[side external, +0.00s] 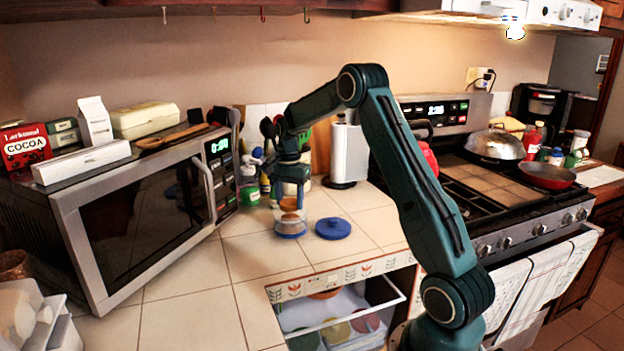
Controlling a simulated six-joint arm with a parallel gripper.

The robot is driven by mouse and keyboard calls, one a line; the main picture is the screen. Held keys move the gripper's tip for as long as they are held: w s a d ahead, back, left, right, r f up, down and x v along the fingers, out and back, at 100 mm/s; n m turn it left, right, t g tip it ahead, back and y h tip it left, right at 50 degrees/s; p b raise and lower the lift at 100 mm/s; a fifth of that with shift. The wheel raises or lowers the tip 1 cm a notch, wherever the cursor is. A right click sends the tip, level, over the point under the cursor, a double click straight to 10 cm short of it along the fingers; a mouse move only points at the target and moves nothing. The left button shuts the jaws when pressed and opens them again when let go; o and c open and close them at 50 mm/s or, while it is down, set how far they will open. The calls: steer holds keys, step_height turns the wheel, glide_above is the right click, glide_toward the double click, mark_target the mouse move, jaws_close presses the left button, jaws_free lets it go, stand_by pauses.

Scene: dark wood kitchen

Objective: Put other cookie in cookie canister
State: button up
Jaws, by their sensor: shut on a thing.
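My gripper (290,190) points down over the counter in front of the backsplash, to the right of the microwave. It is shut on a brown cookie (289,204) held at the mouth of the cookie canister. The cookie canister (290,228) is a small clear jar with a blue base, standing open on the tiles. Something brown shows inside it, just below the held cookie; I cannot tell the parts clearly at this size. The blue lid (333,229) lies flat on the counter just right of the canister, knob up.
The microwave (140,215) stands to the left, with boxes on top. Bottles (249,186) and a utensil holder stand behind my gripper. A paper towel roll (349,152) is at the back right. An open drawer (340,318) juts out below the counter. Tiles left of the canister are clear.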

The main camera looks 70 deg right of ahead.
stand_by(0.3)
steer(key=o, duration=1)
steer(key=shift+o, duration=0.2)
steer(key=shift+r, duration=0.1)
step_height(320, 180, up, 14)
stand_by(0.7)
